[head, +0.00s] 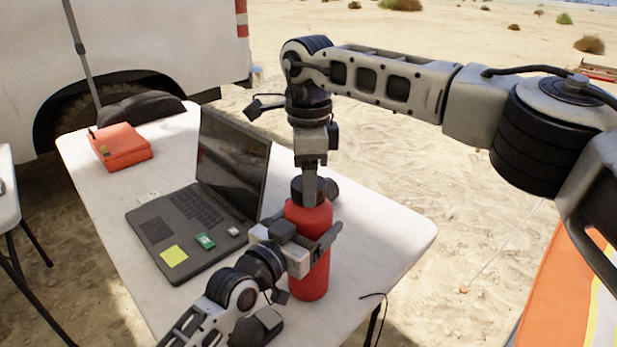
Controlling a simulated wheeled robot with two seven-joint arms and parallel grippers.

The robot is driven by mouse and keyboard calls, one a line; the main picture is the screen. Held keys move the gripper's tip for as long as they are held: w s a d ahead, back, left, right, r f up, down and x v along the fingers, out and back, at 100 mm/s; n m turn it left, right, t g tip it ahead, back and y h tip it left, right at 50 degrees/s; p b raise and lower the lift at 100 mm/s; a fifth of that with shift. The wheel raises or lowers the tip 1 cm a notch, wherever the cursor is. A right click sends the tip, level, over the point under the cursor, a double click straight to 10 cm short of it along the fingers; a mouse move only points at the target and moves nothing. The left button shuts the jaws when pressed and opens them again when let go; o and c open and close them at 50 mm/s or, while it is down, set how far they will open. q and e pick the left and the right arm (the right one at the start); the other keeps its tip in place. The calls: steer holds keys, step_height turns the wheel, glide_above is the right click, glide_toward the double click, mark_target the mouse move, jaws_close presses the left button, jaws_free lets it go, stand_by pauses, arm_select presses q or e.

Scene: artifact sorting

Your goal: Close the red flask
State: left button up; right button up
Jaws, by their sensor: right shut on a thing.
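The red flask (311,283) stands upright near the right front edge of the white table. Its black lid (327,189) is at the top of the flask, at the neck; I cannot tell whether it is seated. My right gripper (310,184) reaches straight down from above and is shut on the lid. My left gripper (314,243) comes from the lower left with its fingers on both sides of the flask's body, shut on it. The fingers hide part of the flask's middle.
An open laptop (185,215) lies on the table (395,235) left of the flask, with a yellow note and small items on it. A red box (121,146) sits at the back left. The table's right part is clear. A white vehicle (150,40) stands behind.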

steer(key=m, duration=0.7)
steer(key=shift+m, duration=0.4)
steer(key=m, duration=0.4)
steer(key=shift+m, duration=0.3)
steer(key=m, duration=0.3)
steer(key=shift+m, duration=0.3)
steer(key=o, duration=1.1)
steer(key=shift+c, duration=0.2)
steer(key=shift+r, duration=2.25)
steer(key=shift+c, duration=0.3)
